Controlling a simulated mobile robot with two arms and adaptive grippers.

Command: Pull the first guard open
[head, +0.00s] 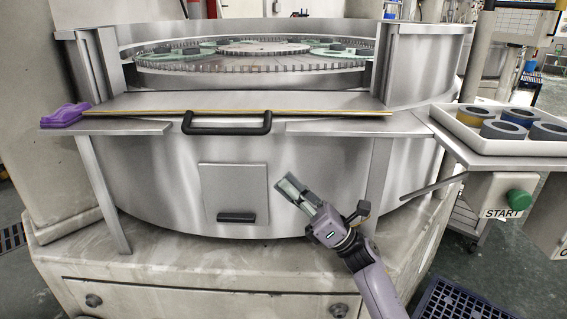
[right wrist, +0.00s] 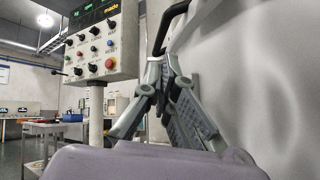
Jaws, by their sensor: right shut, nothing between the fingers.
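The guard with a black bar handle (head: 227,122) is at the front of the round grey lapping machine; I take the flat grey panel (head: 300,100) behind the handle as part of it. My right gripper (head: 291,189) is shut and empty, in front of the drum wall, below and to the right of the handle and apart from it. In the right wrist view its fingertips (right wrist: 163,68) come together, and a black curved bar (right wrist: 175,22), likely the handle, shows beyond them. My left gripper is not in view.
A lower hatch (head: 235,180) has its own small black handle. A thin brass-coloured rod (head: 290,112) and a purple item (head: 66,115) lie along the front ledge. A white tray of rings (head: 470,138) and a green START button (head: 518,200) are at right. A control panel (right wrist: 103,45) stands at left.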

